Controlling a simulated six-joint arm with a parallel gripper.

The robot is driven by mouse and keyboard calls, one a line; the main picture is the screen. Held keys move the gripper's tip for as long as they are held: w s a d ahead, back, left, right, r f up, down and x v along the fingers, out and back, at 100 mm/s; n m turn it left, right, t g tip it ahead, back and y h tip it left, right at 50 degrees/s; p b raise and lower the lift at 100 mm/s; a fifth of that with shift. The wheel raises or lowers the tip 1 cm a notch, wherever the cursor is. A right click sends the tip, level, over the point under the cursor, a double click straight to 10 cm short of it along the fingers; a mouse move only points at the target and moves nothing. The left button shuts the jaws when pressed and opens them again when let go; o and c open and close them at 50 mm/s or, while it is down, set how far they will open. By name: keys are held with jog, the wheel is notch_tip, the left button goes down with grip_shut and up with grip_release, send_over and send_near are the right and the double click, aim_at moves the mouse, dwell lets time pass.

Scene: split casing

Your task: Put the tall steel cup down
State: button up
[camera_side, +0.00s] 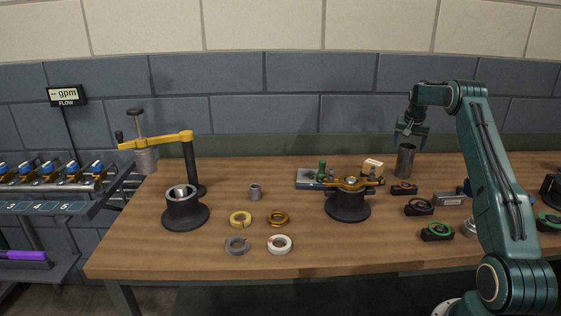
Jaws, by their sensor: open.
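The tall steel cup (405,161) is a dark grey cylinder. It stands upright on the wooden table toward the back right. My gripper (408,141) is just above the cup, pointing down, with its jaws open. The fingertips are close to the cup's rim; I cannot tell whether they touch it.
A black fixture with brass clamps (349,199) stands left of the cup. Several black blocks with rings (419,206) lie in front of it. A yellow press (183,141) stands at the left.

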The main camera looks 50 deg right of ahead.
jog(key=v, duration=1)
jog(key=shift+r, duration=0.15)
jog(key=shift+a, duration=0.1)
jog(key=a+r+n+t, duration=0.15)
jog(key=a+r, duration=0.25)
jog(key=a, duration=0.7)
jog(key=w+a+r+n+y, duration=0.1)
jog(key=a+r+n, duration=0.25)
jog(key=a, duration=0.75)
jog(key=a+r+n+t, duration=0.15)
jog(key=a+r, duration=0.25)
jog(key=a, duration=0.6)
jog(key=s+a+f+n+y, duration=0.1)
jog(key=s+a+f+n, duration=0.2)
jog(key=s+a, duration=0.6)
jog(key=s+a+f+n+t+y, duration=0.1)
jog(key=s+a+f+n, duration=0.3)
jog(key=s+a, duration=0.6)
jog(key=shift+a+n+y, duration=0.35)
jog(key=shift+a+y, duration=0.25)
jog(key=shift+a, duration=1)
